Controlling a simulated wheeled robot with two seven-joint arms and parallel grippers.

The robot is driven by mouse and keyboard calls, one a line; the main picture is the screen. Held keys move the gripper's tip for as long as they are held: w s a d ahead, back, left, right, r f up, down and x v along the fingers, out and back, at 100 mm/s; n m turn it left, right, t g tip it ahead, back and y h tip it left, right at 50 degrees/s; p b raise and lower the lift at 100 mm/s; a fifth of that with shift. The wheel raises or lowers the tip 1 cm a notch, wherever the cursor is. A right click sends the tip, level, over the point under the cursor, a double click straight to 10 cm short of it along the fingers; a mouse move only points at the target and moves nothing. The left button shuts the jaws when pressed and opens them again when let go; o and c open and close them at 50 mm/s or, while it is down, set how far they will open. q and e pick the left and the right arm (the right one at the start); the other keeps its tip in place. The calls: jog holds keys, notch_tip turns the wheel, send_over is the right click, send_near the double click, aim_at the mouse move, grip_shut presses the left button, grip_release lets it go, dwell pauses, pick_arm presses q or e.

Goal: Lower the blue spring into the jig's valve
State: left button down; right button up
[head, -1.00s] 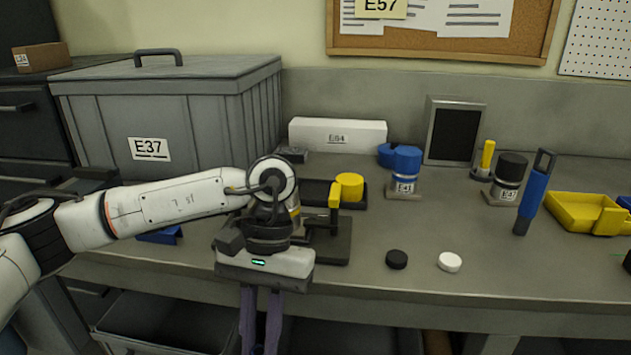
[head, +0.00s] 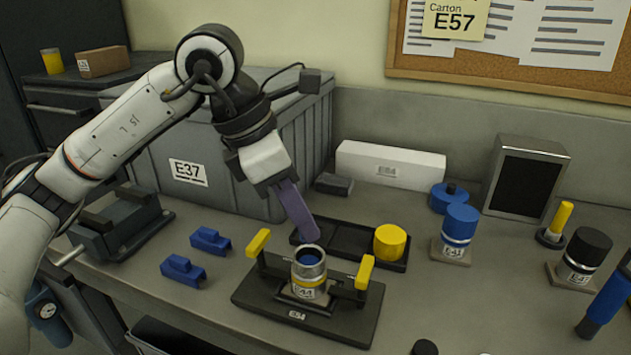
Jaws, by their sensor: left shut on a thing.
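The jig (head: 335,328) is a dark plate with a yellow-tipped clamp arm on each side. The valve (head: 309,282), a metal cylinder with a yellow band and an E44 label, stands upright in its middle. Blue shows inside the valve's open top (head: 311,257); it looks like the blue spring, mostly hidden by the rim and my fingers. My left gripper (head: 307,237), with purple fingers, comes down tilted from the upper left, its tips just over that opening. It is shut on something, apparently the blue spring. My right gripper is not in view.
A black tray (head: 345,241) with a yellow cylinder (head: 390,242) lies just behind the jig. Two blue blocks (head: 210,240) lie to its left. The grey E37 box (head: 160,150) stands behind. A blue-capped E41 cylinder (head: 459,230) stands to the right.

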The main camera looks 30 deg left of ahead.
aim_at(304, 240)
pick_arm(q)
jog(key=shift+w+a+r+n, duration=0.2)
jog(key=shift+w+r+n, duration=0.4)
jog(key=shift+n, duration=0.1)
jog(key=shift+y, duration=0.3)
jog(key=shift+s+f, duration=0.1)
jog(key=shift+f, duration=0.45)
notch_tip(304, 240, down, 3)
jog(key=shift+r+b, duration=0.2)
jog(key=shift+b, duration=0.85)
jog(key=shift+f+b, duration=0.5)
jog(key=shift+f, duration=0.1)
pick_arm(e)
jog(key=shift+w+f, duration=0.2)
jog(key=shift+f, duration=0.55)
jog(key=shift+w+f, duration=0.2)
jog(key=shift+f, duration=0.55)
pick_arm(q)
jog(key=shift+f+b, duration=0.45)
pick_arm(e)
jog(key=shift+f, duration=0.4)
pick_arm(q)
jog(key=shift+f, duration=0.25)
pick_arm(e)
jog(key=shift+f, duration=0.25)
pick_arm(q)
jog(key=shift+f+b, duration=0.15)
jog(key=shift+b, duration=0.25)
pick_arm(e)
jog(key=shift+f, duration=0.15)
